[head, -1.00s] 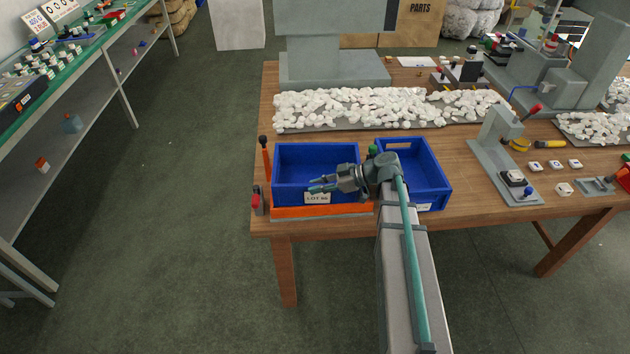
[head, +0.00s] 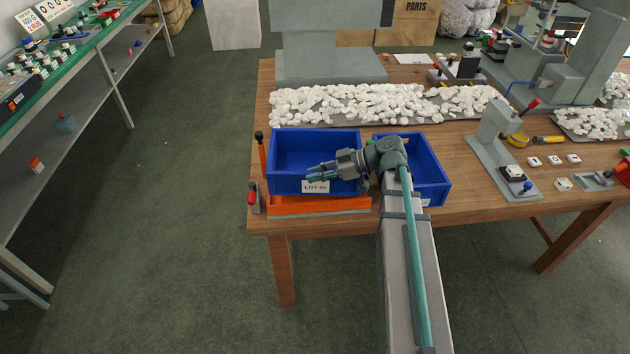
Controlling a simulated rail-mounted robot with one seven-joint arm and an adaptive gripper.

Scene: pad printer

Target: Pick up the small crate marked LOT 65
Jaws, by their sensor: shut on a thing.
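The small blue crate marked LOT 65 (head: 287,184) is at the left front of the wooden table, above an orange base (head: 300,206). Its white label (head: 315,187) faces front, and the last digit is hard to read. The crate looks level, upright and empty. My gripper (head: 315,172) reaches in from the right at the crate's front wall, just above the label. It is shut on that wall.
A second blue crate (head: 430,168) stands close on the right, partly behind my arm. An orange post with a black knob (head: 261,150) and a small red-topped device (head: 253,198) stand at the left. White pieces (head: 350,104) lie behind. The floor left is clear.

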